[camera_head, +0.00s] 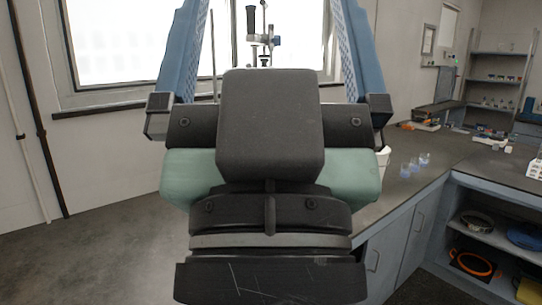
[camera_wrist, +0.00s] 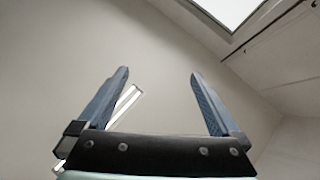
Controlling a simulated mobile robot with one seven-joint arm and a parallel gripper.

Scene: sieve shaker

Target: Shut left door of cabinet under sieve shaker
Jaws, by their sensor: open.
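My gripper (camera_head: 268,25) fills the middle of the head view, its two blue fingers spread and pointing up. The wrist view shows the same open gripper (camera_wrist: 159,74) with nothing between its fingers, facing bare wall and ceiling. Grey-blue cabinet doors (camera_head: 389,258) with dark handles show below the counter at the right, partly hidden by my arm. These doors look shut. Right of them is an open compartment (camera_head: 505,235). I cannot make out a sieve shaker or tell which door is its left one. My gripper touches no door.
A dark counter (camera_head: 425,178) runs along the right, with small glass beakers (camera_head: 408,168) on it. An orange ring (camera_head: 473,263) and a round metal pan (camera_head: 477,221) lie in the open compartment. Open floor (camera_head: 90,255) lies at left. A window (camera_head: 120,45) is behind.

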